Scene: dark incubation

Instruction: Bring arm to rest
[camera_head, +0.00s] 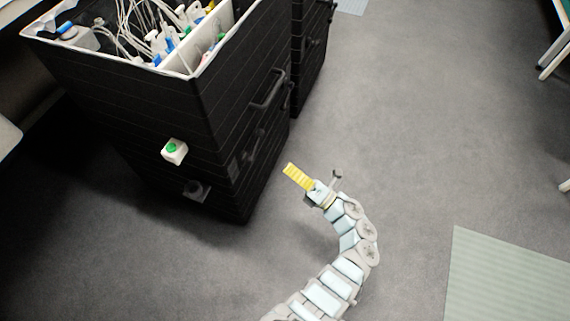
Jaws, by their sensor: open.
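My arm (348,272) comes up from the bottom of the picture, bends, and points toward the upper left over the grey floor. My gripper (318,182) is at its far end, open, beside the front of the black cabinet. One dark, hooked finger shows on its right side. A yellow ridged strip (297,176) sticks out at the gripper's left; I cannot tell whether it belongs to the gripper. The other fingertip is too small to make out.
The black cabinet (215,125) has handles and a white box with a green button (174,151). Its open top holds cables and small coloured parts. Open floor (430,110) lies to the right, with a pale green mat (515,280) at lower right. Furniture legs show at the right edge.

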